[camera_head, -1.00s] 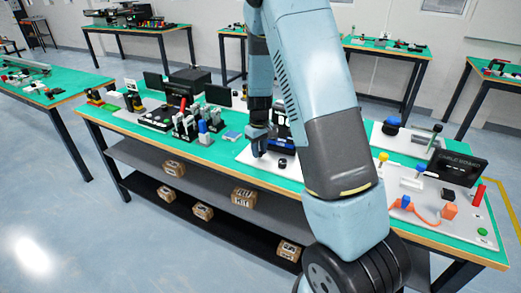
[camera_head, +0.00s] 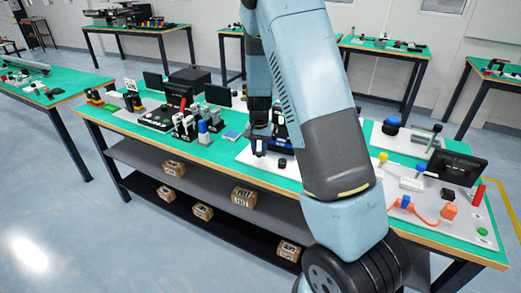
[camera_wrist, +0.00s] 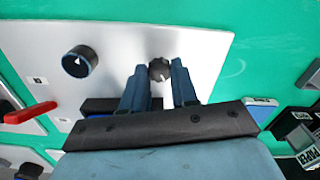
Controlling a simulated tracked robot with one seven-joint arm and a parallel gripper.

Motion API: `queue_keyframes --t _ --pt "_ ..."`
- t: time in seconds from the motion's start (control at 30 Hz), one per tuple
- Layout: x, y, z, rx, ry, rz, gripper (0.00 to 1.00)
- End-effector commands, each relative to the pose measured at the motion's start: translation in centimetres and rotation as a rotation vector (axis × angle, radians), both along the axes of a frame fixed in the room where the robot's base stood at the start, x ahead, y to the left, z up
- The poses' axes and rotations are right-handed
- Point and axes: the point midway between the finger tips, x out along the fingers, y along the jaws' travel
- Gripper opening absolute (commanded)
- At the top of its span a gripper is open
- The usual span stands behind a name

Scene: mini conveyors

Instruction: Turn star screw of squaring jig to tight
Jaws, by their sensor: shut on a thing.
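The star screw (camera_wrist: 160,69) is a small dark knob with a notched rim. It stands on the light grey plate (camera_wrist: 120,42) of what appears to be the squaring jig. In the wrist view my gripper (camera_wrist: 160,76) is shut on the star screw, with one blue-grey finger on each side. In the head view my gripper (camera_head: 259,148) points down over the same plate (camera_head: 268,166) on the middle bench. The star screw is hidden there by the fingers.
A black round knob (camera_wrist: 80,60) with a white triangle stands on the plate, left of my gripper. A red handle (camera_wrist: 30,112) lies further left. Devices with dark screens (camera_head: 217,95) crowd the bench's left part.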

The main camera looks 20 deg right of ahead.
Motion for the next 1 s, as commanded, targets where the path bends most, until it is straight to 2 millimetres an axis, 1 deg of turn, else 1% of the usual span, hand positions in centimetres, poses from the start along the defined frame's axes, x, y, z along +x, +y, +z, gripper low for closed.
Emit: queue_keyframes --t 0.2,0.43,0.7,1.0 --pt "0.14 -0.05 0.08 0.0 -0.005 -0.166 0.0" --pt "0.16 -0.01 0.08 -0.001 -0.005 -0.287 0.0" --pt "0.17 0.01 0.09 0.0 -0.005 -0.349 0.0" --pt "0.17 0.04 0.1 0.0 -0.005 -0.356 0.0"
